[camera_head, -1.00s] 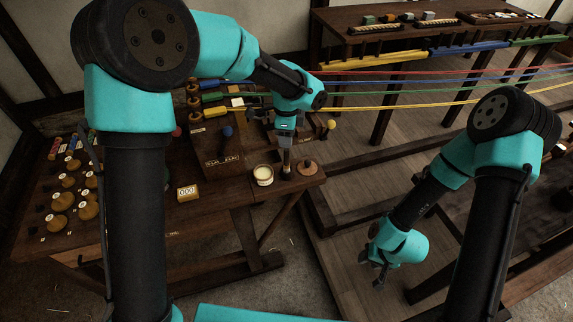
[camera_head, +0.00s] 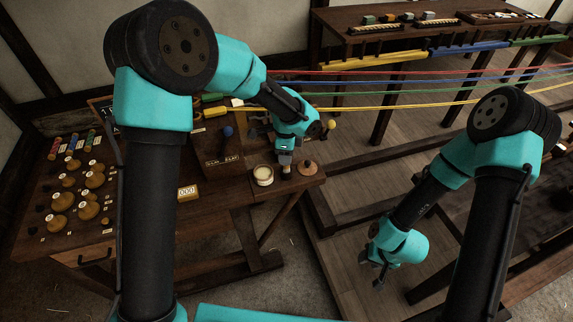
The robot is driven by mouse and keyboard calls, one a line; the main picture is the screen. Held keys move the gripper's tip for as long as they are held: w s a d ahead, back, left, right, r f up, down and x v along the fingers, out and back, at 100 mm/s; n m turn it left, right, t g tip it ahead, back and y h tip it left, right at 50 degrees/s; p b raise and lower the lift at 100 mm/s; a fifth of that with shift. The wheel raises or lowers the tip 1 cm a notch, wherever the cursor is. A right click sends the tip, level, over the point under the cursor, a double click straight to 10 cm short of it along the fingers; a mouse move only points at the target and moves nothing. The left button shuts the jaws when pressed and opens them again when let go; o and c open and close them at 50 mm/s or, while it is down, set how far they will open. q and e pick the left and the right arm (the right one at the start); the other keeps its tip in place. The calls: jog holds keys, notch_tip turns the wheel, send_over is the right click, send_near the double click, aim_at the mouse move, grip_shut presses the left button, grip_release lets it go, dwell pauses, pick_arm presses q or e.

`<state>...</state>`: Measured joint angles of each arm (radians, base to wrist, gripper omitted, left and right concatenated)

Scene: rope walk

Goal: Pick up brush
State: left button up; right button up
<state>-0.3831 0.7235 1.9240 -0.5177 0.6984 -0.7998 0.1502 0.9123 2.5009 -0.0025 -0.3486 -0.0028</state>
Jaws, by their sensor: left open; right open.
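My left gripper (camera_head: 286,160) points straight down over the front right part of the wooden bench (camera_head: 216,208). It is open. A small brown upright piece (camera_head: 286,172), which may be the brush, shows directly under and between its jaws. The gripper hides most of it, and I cannot tell if they touch. My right gripper (camera_head: 379,276) is open and empty, hanging low over the floor at the right, away from the bench.
A pot with cream contents (camera_head: 263,175) stands just left of the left gripper, and a round wooden lid (camera_head: 308,168) just right. A numbered box (camera_head: 187,193) and several wooden spools (camera_head: 62,201) sit further left. Coloured strands (camera_head: 420,106) stretch behind.

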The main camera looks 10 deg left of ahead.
pick_arm(q)
jog(key=shift+f, duration=0.4)
grip_shut()
dwell(0.4)
